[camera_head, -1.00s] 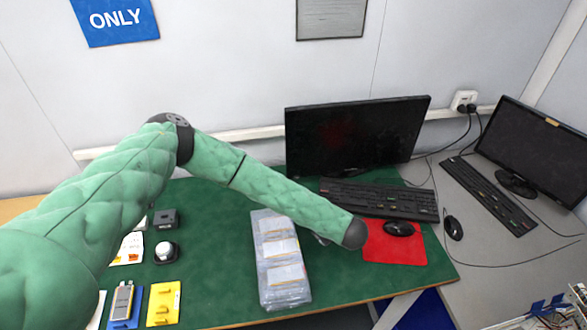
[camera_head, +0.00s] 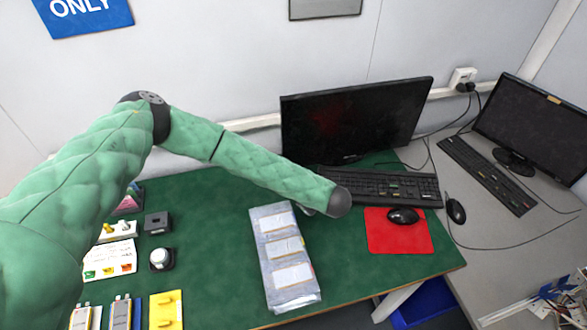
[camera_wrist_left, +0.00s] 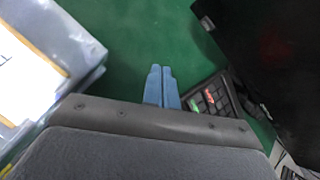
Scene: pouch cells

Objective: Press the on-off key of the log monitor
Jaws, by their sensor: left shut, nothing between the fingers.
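A black monitor (camera_head: 355,118) stands at the back of the green table, its screen dark with a faint red patch. A second black monitor (camera_head: 535,132) stands on the grey desk at the right. No label shows which is the log monitor, and I cannot make out an on-off key on either. My left arm reaches in front of the first monitor. Its gripper is mostly hidden in the head view; in the left wrist view the blue fingers (camera_wrist_left: 161,86) are shut and empty, above the green table near a keyboard (camera_wrist_left: 212,100). The dark monitor (camera_wrist_left: 270,60) fills the upper right there.
A keyboard (camera_head: 375,188) lies before the first monitor, with a mouse (camera_head: 403,216) on a red mat (camera_head: 395,240). Clear-wrapped packs (camera_head: 283,262) lie at the table's middle. Small items, including a yellow block (camera_head: 166,310), sit at the left. Another keyboard (camera_head: 487,175) lies on the desk.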

